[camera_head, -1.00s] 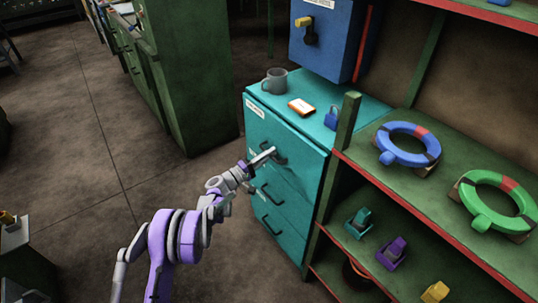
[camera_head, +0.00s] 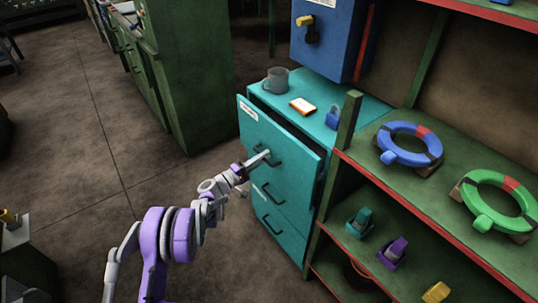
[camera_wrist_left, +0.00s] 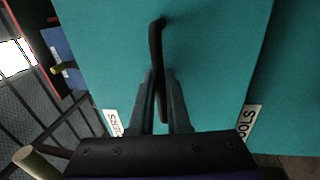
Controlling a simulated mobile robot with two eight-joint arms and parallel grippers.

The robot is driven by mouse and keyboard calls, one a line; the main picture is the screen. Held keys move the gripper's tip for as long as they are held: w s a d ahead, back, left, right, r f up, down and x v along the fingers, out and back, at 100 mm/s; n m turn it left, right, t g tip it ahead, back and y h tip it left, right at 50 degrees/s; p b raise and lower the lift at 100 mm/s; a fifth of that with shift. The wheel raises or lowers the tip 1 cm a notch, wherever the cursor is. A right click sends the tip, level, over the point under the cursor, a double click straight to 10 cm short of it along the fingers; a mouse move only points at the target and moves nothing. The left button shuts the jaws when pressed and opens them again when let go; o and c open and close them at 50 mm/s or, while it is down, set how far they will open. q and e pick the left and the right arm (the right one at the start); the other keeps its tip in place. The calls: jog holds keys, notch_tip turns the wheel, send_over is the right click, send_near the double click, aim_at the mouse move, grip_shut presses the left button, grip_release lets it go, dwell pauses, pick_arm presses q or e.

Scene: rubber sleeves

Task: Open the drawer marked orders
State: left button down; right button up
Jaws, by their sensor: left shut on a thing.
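The teal drawer cabinet (camera_head: 350,110) stands in the middle of the head view, with its drawers one above another. Its top drawer (camera_head: 285,135) stands partly out, with a dark gap behind its front. A white label (camera_head: 248,112) is at its upper left; its wording is too small to read there and partly hidden in the left wrist view (camera_wrist_left: 113,122). My left gripper (camera_head: 263,157) is shut on the top drawer's dark handle (camera_wrist_left: 156,45), its fingers on both sides of the bar. My right gripper is not in view.
A grey mug (camera_head: 277,80), an orange-and-white item (camera_head: 302,106) and a blue padlock (camera_head: 332,117) lie on the cabinet top. A green shelf (camera_head: 375,175) with ring-shaped things stands close on the right. The floor (camera_head: 120,140) at left is clear.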

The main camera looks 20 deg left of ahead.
pick_arm(q)
jog(key=r+v, duration=0.2)
jog(key=v, duration=0.8)
jog(key=r+b+v, duration=0.1)
jog(key=r+v, duration=0.1)
jog(key=v, duration=0.9)
jog(key=shift+s+a+b, duration=0.3)
jog(key=shift+s, duration=0.1)
jog(key=c, duration=1.2)
grip_release()
jog(key=shift+o, duration=0.2)
jog(key=shift+a, duration=0.1)
jog(key=v, duration=1)
jog(key=shift+s+a, duration=0.2)
jog(key=shift+s, duration=0.1)
jog(key=shift+s, duration=0.1)
